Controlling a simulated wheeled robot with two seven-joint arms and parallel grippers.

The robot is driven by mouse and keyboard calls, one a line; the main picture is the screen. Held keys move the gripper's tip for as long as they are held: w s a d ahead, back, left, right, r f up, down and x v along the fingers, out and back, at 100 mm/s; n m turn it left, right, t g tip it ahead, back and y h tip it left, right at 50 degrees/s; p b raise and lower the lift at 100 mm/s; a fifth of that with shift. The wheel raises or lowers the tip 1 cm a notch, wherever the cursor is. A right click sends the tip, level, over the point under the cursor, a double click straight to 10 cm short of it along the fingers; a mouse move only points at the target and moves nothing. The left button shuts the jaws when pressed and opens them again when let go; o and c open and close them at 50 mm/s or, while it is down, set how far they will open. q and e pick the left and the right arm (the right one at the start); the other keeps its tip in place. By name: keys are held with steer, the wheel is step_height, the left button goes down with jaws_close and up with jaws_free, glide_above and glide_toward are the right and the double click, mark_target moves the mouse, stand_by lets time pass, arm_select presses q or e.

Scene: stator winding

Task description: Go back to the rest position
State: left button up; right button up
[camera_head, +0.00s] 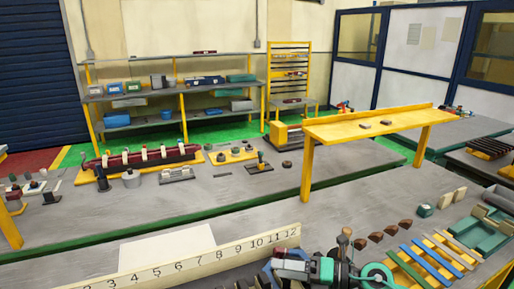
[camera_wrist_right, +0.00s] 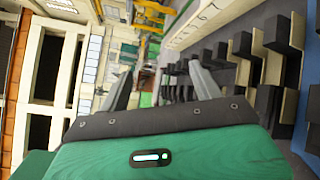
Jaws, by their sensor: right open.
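My right gripper (camera_head: 350,242) is at the bottom edge of the head view, over the near bench, with part of my green and grey arm behind it. In the right wrist view, its two grey fingers (camera_wrist_right: 159,88) stand apart with nothing between them. No held object shows. My left gripper is not in the head view.
A numbered cream strip (camera_head: 205,260) stands on the near bench, left of my right gripper. Coloured bars on a yellow rack (camera_head: 432,262) and brown wedge pieces (camera_head: 391,230) lie to its right. A yellow raised shelf (camera_head: 380,122) stands behind.

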steer(key=d+r+m+t+h, duration=0.2)
steer(key=d+r+m+t, duration=0.25)
steer(key=m+t, duration=0.9)
steer(key=s+d+f+m+h, duration=0.1)
steer(key=d+f+m+h, duration=0.7)
steer(key=m+h, duration=0.6)
steer(key=s+d+f+m+g+h, duration=0.2)
steer(key=s+d+f+m+g, duration=0.4)
steer(key=s+f, duration=0.3)
steer(key=s+a+f+m+g+y, duration=0.1)
steer(key=s+f+g, duration=0.3)
steer(key=s, duration=0.4)
steer(key=s+a+f+m+g+y, duration=0.15)
steer(key=s+f+g, duration=0.3)
steer(key=s, duration=0.45)
step_height(320, 180, down, 31)
steer(key=g, duration=0.1)
steer(key=s+d+f+g, duration=0.1)
steer(key=s+d+f, duration=0.2)
steer(key=s+f, duration=1.5)
steer(key=shift+s+d+f+h, duration=0.2)
steer(key=shift+s+f+h, duration=0.15)
steer(key=shift+s+f, duration=0.05)
